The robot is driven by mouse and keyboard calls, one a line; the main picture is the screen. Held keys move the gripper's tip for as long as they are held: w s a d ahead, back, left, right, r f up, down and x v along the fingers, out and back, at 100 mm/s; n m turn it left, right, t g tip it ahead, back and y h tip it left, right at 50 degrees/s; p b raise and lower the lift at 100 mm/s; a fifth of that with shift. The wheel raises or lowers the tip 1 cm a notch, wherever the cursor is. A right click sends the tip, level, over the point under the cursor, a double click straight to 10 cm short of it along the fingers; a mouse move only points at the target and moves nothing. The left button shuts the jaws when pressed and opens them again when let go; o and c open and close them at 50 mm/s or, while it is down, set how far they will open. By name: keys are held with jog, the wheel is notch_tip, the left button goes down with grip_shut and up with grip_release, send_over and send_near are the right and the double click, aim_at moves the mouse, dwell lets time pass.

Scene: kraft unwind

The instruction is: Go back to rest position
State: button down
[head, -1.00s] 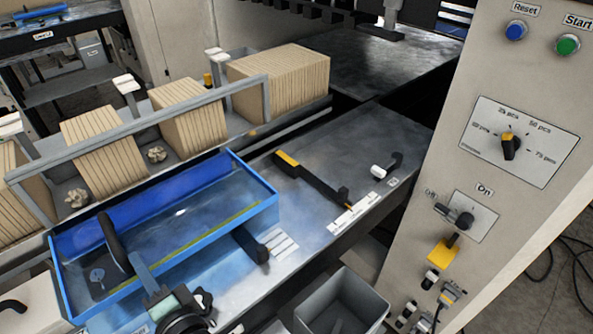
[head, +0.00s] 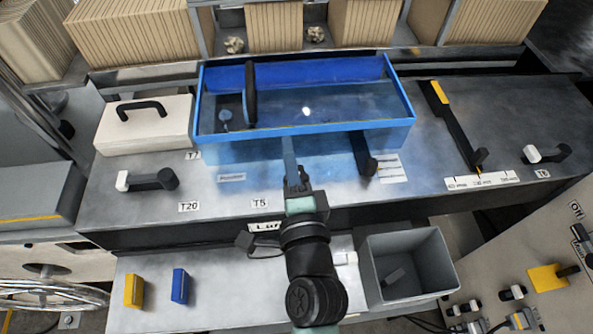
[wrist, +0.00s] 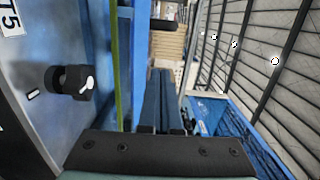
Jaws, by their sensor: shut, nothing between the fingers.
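My gripper (head: 289,150) is in the middle of the head view, in front of the blue-framed box (head: 300,133) with a clear front. Its narrow fingers point away from me and are shut with nothing between them. In the wrist view the two fingers (wrist: 157,100) lie side by side. I cannot tell whether the tips touch the box. My arm comes up from the bottom of the head view, over the shelf edge.
A cream case (head: 145,135) stands left of the box. A black lever (head: 148,181) and a yellow-ended arm (head: 455,125) lie on the bench. Below are a grey bin (head: 445,265), a yellow block (head: 134,291) and a blue block (head: 180,285). A control panel (head: 530,260) stands right.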

notch_tip(320, 180, up, 23)
jog(key=a+n+t+y, duration=0.15)
jog(key=n+t, duration=0.25)
jog(key=n, duration=0.6)
jog(key=s+r+n+t+h, duration=0.1)
jog(key=s+r+n+t, duration=0.1)
jog(key=r, duration=0.9)
jog(key=s+r+n+t+h, duration=0.2)
jog(key=s+r, duration=0.4)
jog(key=r, duration=0.5)
jog(key=n+t, duration=0.1)
jog(key=n, duration=0.1)
jog(key=shift+d+r+n+b, duration=0.15)
jog(key=shift+d+n+b, duration=0.05)
jog(key=shift+n+b, duration=0.2)
